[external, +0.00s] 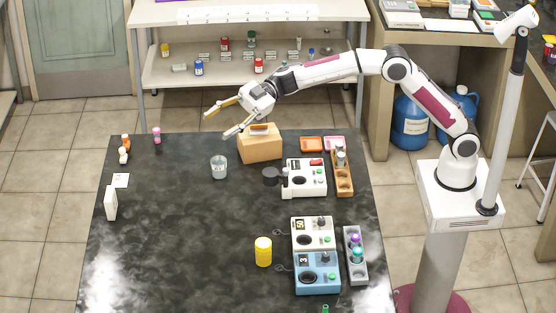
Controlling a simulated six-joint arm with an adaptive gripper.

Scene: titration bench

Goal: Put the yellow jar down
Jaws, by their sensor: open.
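The yellow jar (263,251) stands upright on the dark bench top (190,225), to the left of the blue device. Nothing touches it. My gripper (218,122) is open and empty. It is up near the far edge of the bench, well away from the jar and above the area of the glass beaker.
A glass beaker (219,167) and a tan box (260,147) stand at the back. A white device (306,178), a second white device (313,233) and a blue device (317,272) line the right, beside a wooden rack (342,180) and a grey rack (354,268). The bench's left-centre is clear.

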